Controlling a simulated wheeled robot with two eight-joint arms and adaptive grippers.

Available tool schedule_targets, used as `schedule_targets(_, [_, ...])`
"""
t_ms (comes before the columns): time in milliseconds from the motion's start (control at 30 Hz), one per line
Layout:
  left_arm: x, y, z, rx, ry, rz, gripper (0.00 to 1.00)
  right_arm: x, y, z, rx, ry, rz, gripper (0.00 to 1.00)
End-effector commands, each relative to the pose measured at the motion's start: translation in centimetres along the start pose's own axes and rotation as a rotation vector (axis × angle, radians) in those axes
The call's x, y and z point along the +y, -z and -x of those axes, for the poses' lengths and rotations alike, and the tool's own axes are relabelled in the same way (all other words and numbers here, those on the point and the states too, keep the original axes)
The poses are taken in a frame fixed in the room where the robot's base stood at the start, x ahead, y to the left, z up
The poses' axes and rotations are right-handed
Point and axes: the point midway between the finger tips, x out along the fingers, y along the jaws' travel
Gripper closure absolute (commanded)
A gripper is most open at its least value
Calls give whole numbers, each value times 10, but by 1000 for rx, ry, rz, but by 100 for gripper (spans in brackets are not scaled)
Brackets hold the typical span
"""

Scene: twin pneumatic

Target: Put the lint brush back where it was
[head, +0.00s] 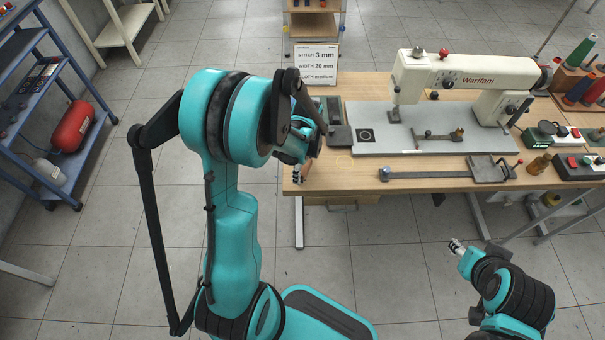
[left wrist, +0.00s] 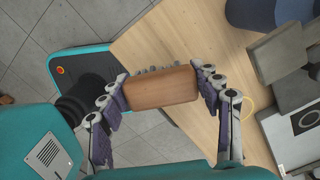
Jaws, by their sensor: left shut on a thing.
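The lint brush, seen as a brown wooden block (left wrist: 162,88), is between the fingers of my left gripper (left wrist: 163,90) in the left wrist view. The fingers press on its two ends. Its bristles mostly face away; a grey fringe shows along its far edge. In the head view my left gripper (head: 299,176) is at the left end of the wooden table (head: 360,178), mostly hidden by my arm. My right gripper (head: 457,246) is low at the right, over the floor in front of the table; its jaw gap is too small to judge.
A sewing machine (head: 465,75) stands on a grey plate (head: 385,143). A yellow ring (head: 343,161) lies on the tabletop near its left end. A bar guide (head: 430,174), a control box (head: 577,167) and thread cones (head: 581,52) take up the right. A settings sign (head: 316,62) stands behind.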

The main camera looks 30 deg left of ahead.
Motion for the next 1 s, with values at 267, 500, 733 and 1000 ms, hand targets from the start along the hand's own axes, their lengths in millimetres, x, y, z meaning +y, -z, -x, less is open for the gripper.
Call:
schedule_targets(267, [0,2,-25,0,0,0,78,0,-7,-10,0,0,0,59])
schedule_targets(500, [0,2,-28,0,0,0,78,0,-9,-13,0,0,0,59])
schedule_targets(733, [0,2,-27,0,0,0,16,0,-8,-12,0,0,0,59])
schedule_targets(1000, [0,2,-22,0,0,0,16,0,-6,-8,0,0,0,59])
